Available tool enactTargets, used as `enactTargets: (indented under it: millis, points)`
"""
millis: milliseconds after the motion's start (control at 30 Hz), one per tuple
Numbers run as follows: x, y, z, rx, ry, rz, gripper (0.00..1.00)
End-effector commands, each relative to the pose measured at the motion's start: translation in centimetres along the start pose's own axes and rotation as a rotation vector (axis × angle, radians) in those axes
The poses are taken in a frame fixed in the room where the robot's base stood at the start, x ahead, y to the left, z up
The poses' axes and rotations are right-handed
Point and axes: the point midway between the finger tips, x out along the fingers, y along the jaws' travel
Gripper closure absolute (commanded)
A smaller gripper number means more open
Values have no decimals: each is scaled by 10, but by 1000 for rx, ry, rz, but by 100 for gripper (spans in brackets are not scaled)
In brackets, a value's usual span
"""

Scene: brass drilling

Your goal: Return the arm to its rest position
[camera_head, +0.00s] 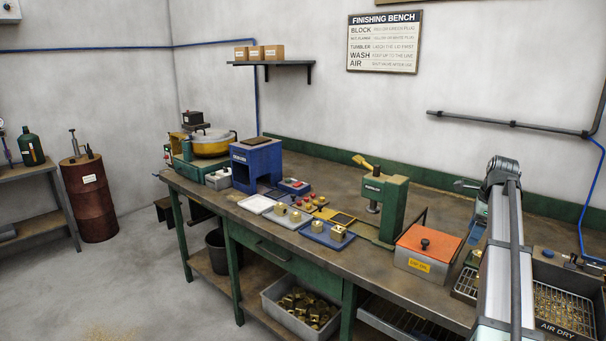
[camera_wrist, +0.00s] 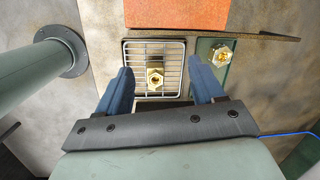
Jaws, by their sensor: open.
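My gripper (camera_wrist: 160,82) shows in the wrist view with its two blue fingers apart and nothing held between them. It points down over the bench. A brass fitting (camera_wrist: 155,78) lies on a square wire rack (camera_wrist: 172,48) below, showing between the fingers and apart from them. A second brass piece (camera_wrist: 222,57) sits on a narrow green-edged plate to the right of the rack. In the head view, my arm stands at the right side of the bench (camera_head: 330,190), with its end largely hidden behind the arm links.
An orange-lidded box (camera_head: 428,246) stands left of my arm; its lid (camera_wrist: 176,13) also shows at the top of the wrist view. A green press (camera_head: 383,205) stands farther left. An air-dry tray (camera_head: 562,308) with brass pieces is at the right. A wall pipe (camera_head: 510,124) runs above.

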Motion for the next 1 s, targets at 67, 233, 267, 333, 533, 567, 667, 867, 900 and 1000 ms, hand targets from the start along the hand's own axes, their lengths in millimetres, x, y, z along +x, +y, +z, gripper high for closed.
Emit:
enactTargets:
  millis: [67, 233, 267, 333, 533, 567, 667, 867, 900, 1000]
  points:
    - [7, 2, 47, -144, -108, -57, 32]
    - [56, 53, 116, -380, -275, -68, 32]
    - [66, 65, 123, -406, -293, -58, 32]
    - [90, 92, 136, -462, -326, -29, 32]
    - [159, 168, 153, -583, -375, 77, 32]
    - [169, 176, 153, -596, -376, 94, 32]
    - [198, 205, 151, -632, -371, 145, 32]
    - [254, 267, 142, -702, -356, 260, 32]
    - [264, 281, 140, -717, -354, 285, 32]
    - [288, 316, 133, -755, -347, 346, 32]
